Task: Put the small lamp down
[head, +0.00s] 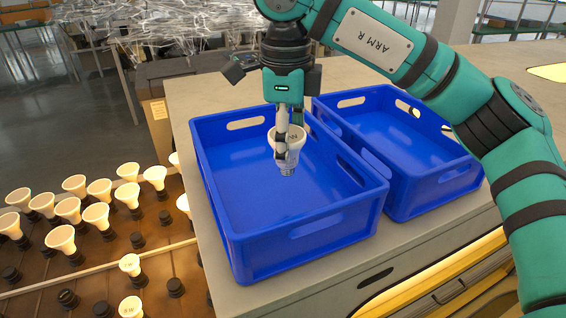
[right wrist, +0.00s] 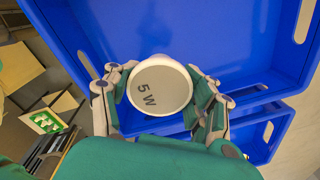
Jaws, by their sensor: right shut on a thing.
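The small lamp (head: 290,152) is white with a reflector shape and a grey screw base pointing down. In the right wrist view its round face (right wrist: 160,84) reads "5 W". My right gripper (head: 281,138) is shut on the lamp, with its fingers on both sides of it. It holds the lamp over the inside of the left blue crate (head: 300,228). The crate floor under it looks empty. How far the lamp's base is above the floor is hard to tell. My left gripper is not in view.
A second blue crate (head: 436,186) stands close on the right, also empty where visible. Both stand on a grey table (head: 215,235). At the left a brown rack (head: 105,262) holds several lit lamps (head: 97,215) and dark sockets.

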